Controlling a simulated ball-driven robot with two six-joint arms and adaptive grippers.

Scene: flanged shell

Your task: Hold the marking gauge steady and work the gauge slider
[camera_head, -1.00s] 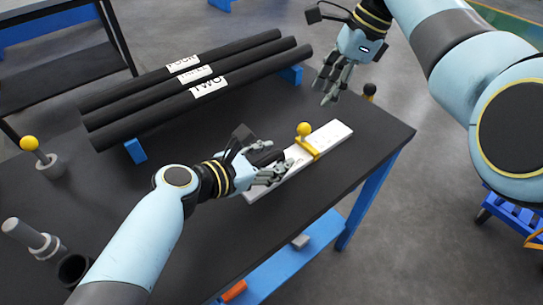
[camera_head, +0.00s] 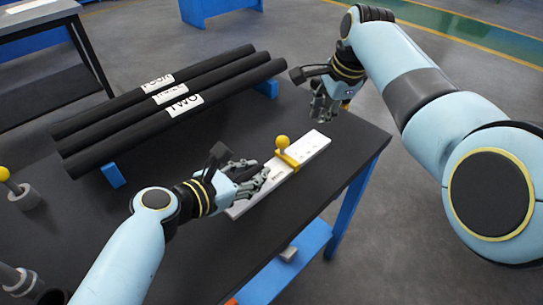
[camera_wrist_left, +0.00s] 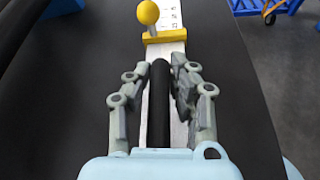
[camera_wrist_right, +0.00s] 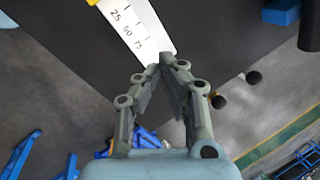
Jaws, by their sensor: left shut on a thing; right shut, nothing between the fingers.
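The marking gauge is a white beam (camera_head: 316,146) with a printed scale, lying on the dark table. The gauge slider is a yellow collar (camera_head: 287,160) around the beam with a yellow ball knob (camera_head: 282,141) standing up from it; the left wrist view also shows the knob (camera_wrist_left: 148,13). My left gripper (camera_head: 252,178) is shut on the black grip (camera_wrist_left: 159,105) at the beam's near part. My right gripper (camera_head: 320,115) is shut and empty, above the beam's far end. In the right wrist view, its fingertips (camera_wrist_right: 167,62) overlap the beam's end by the 75 mark.
Several long black tubes (camera_head: 170,106) with white labels rest on blue supports (camera_head: 113,175) at the back left. A yellow-topped peg (camera_head: 20,192) stands at the left. The table's right edge is close to the beam, with open floor beyond.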

